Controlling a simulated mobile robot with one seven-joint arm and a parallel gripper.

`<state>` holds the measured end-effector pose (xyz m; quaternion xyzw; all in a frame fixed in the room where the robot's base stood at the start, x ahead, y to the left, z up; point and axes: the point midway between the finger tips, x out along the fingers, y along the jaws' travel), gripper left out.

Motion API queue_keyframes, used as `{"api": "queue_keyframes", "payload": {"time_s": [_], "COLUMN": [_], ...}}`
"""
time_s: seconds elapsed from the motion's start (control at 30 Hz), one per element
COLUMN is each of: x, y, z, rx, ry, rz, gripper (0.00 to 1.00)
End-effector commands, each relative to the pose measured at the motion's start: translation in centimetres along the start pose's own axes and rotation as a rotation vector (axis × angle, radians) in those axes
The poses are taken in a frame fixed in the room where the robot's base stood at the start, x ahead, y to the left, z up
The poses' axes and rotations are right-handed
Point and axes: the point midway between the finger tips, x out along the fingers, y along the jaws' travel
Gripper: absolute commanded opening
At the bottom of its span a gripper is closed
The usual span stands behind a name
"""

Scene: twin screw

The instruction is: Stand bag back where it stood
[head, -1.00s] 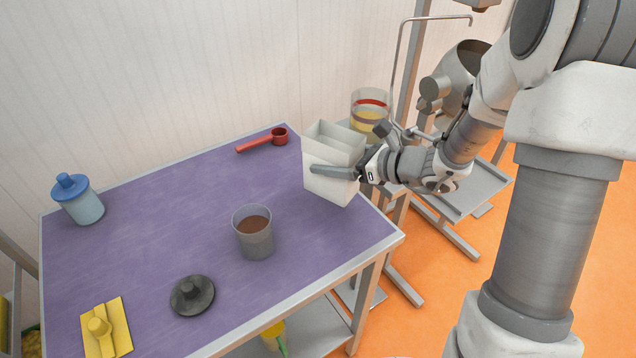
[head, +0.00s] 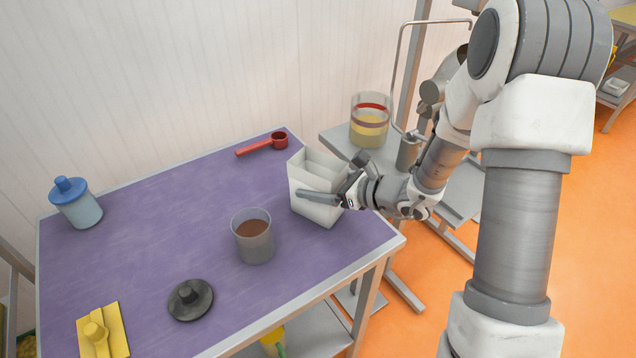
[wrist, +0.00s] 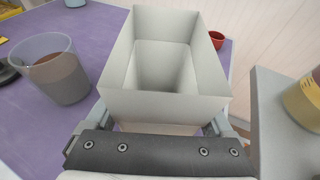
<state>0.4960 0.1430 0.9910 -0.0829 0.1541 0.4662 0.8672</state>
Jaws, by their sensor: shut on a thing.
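The bag (head: 308,178) is a pale, open-topped, box-shaped bag above the right part of the purple tabletop, upright or nearly so. My gripper (head: 322,194) is shut on it from the right, with one finger showing along its near side. In the wrist view the bag (wrist: 165,105) fills the middle, and I see into its empty-looking inside. Its base is low near the tabletop; I cannot tell whether it touches.
The purple table (head: 150,220) also holds a cup with brown contents (head: 254,240), a black lid (head: 190,300), a red scoop (head: 265,144), a blue-lidded jar (head: 77,205) and a yellow piece (head: 103,335). A jar with yellow contents (head: 369,125) stands on the grey stand behind.

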Motion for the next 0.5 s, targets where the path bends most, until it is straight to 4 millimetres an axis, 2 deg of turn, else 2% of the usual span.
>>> {"api": "queue_keyframes", "payload": {"time_s": [0.03, 0.07, 0.1, 0.13, 0.5], "x": [0.11, 0.07, 0.05, 0.04, -0.44], "y": [-0.01, -0.01, -0.01, -0.01, -0.06], "z": [-0.32, -0.21, -0.15, -0.15, 0.30], "rx": [0.000, 0.000, 0.000, 0.000, 0.000], "ry": [0.000, 0.000, 0.000, 0.000, 0.000], "rz": [0.000, 0.000, 0.000, 0.000, -0.002], "gripper": [0.20, 0.90, 0.98, 1.00, 1.00]}}
